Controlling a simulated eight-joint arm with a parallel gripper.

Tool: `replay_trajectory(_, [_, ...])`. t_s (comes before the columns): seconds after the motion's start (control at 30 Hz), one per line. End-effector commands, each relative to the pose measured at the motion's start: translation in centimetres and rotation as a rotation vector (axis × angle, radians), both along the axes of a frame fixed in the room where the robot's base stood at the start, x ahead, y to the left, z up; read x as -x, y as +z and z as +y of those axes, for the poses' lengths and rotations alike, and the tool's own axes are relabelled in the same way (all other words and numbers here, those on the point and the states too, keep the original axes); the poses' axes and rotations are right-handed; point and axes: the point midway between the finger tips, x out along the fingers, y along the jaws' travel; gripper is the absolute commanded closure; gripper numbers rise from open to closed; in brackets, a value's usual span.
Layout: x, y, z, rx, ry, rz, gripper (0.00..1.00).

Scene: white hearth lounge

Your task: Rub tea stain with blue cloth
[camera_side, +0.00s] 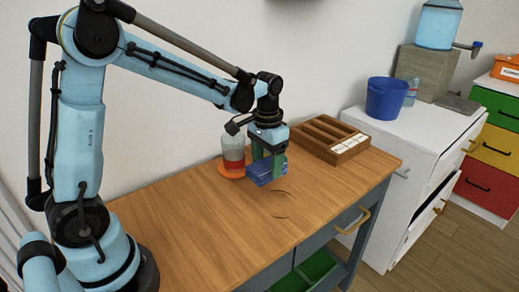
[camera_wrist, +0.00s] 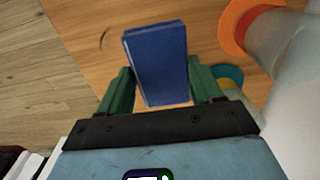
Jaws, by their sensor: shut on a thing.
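My gripper (camera_side: 267,160) is shut on the blue cloth (camera_side: 262,175), a folded dark blue block. The cloth also shows between the green fingers in the wrist view (camera_wrist: 156,55). In the side view it is at or just above the wooden table top; I cannot tell whether it touches. The tea stain (camera_side: 281,193) shows as thin dark curved marks on the table, just in front and to the right of the cloth. One dark curved mark also shows in the wrist view (camera_wrist: 104,38), left of the cloth. Any part of the stain beneath the cloth is hidden.
A wooden compartment box (camera_side: 329,140) sits at the table's back right. The table's front left (camera_side: 215,235) is clear.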

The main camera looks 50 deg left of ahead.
Motion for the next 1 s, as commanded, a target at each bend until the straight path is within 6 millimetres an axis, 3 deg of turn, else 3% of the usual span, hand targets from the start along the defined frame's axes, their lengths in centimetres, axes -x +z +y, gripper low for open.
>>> replay_trajectory(0.57, [0.0,-5.3,0.0,0.000,0.000,0.000,0.59])
replay_trajectory(0.67, [0.0,-6.9,-0.1,0.000,-0.001,0.000,0.59])
replay_trajectory(0.7, [0.0,-6.6,-0.6,0.000,-0.003,0.000,0.64])
replay_trajectory(1.0, [0.0,-6.8,-3.4,0.000,-0.003,0.000,0.64])
